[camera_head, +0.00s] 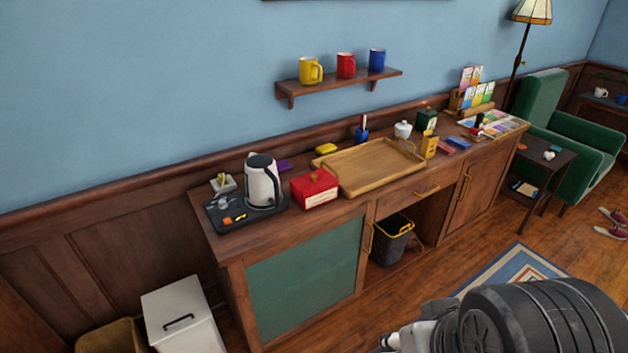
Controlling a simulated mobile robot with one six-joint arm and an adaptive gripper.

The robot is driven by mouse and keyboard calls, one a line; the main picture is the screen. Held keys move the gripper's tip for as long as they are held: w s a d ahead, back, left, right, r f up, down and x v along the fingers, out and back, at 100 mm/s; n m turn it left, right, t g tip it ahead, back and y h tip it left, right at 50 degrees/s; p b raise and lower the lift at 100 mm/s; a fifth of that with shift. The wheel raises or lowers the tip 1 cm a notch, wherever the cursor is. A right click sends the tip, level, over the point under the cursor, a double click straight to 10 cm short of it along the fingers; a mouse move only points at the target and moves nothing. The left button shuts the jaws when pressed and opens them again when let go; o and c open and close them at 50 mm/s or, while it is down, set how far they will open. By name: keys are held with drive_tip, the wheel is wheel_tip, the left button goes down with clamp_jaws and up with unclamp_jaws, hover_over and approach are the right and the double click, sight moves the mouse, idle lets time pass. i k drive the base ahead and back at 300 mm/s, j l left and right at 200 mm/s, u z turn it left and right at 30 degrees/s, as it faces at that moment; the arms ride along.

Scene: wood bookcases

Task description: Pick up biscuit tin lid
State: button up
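A red box-shaped tin (310,192) stands on the wooden sideboard, between the kettle and the wooden tray. Its red lid (314,181) appears to be on top, with a small yellowish knob. The tin's front carries a pale label. The inside of the tin is hidden. Part of my arm fills the bottom right corner, well in front of the sideboard and apart from the tin. I cannot make out gripper fingers there.
A white and black kettle (262,184) stands on a dark tray (222,222) just left of the tin. A wooden tray (370,167) lies close on its right. A waste bin (391,240) sits in the sideboard's open bay. A white bin (182,318) stands left. Floor before the sideboard is mostly clear.

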sight(310, 183)
drive_tip(key=i+l+u, duration=0.1)
drive_tip(key=i, duration=0.4)
drive_tip(key=i+l+u, duration=0.15)
drive_tip(key=i, duration=0.35)
drive_tip(key=i+l+u, duration=0.1)
drive_tip(key=i+l, duration=0.25)
drive_tip(key=i, duration=0.15)
drive_tip(key=i+l+u, duration=0.1)
drive_tip(key=i+l, duration=0.2)
drive_tip(key=i, duration=0.2)
